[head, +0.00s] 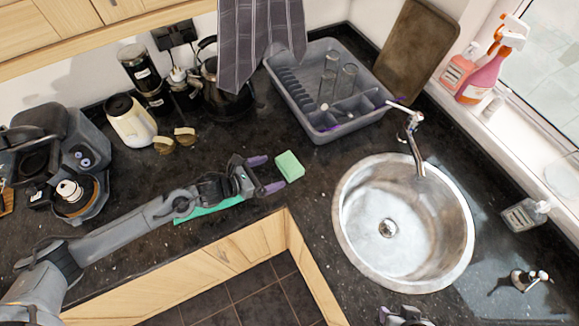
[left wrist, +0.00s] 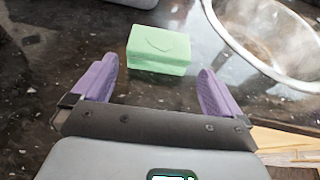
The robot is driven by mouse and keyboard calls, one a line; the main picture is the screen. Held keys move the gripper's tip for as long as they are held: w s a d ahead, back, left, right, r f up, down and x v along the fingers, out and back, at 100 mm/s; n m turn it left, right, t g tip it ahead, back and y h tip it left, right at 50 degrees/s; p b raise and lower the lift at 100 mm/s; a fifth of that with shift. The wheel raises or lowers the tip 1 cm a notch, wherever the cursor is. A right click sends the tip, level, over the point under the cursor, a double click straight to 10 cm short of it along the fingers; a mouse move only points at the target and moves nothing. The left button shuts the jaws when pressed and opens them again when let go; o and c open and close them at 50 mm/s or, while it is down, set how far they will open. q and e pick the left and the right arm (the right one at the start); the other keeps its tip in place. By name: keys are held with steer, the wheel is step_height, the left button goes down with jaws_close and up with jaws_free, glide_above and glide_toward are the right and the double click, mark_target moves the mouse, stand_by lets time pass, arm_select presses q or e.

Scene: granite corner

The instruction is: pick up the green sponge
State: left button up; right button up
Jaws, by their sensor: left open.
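The green sponge (head: 289,166) lies on the dark granite counter, left of the sink. My left gripper (head: 265,174) is open, with its purple fingertips pointing toward the sponge. In the left wrist view the sponge (left wrist: 159,49) sits just beyond and between the two purple fingers of the left gripper (left wrist: 158,88), apart from them. Nothing is between the fingers. At the bottom edge of the head view, part of my right gripper (head: 402,316) shows, cut off by the frame, and its jaws cannot be made out.
The round steel sink (head: 345,225) is to the right. A grey dish rack (head: 290,92) with glasses stands behind the sponge. A green flat thing (head: 208,211) lies under my left arm. The counter's wooden front edge (head: 245,243) is near. Granite around the sponge is clear.

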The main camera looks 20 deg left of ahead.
mark_target(282, 168)
arm_select(q)
steer(key=b+x, duration=0.1)
steer(key=x, duration=0.4)
steer(key=shift+a+b, duration=0.1)
steer(key=shift+b, duration=0.2)
arm_select(e)
steer(key=shift+a+f, duration=0.15)
steer(key=shift+f, duration=0.7)
arm_select(q)
steer(key=c, duration=0.7)
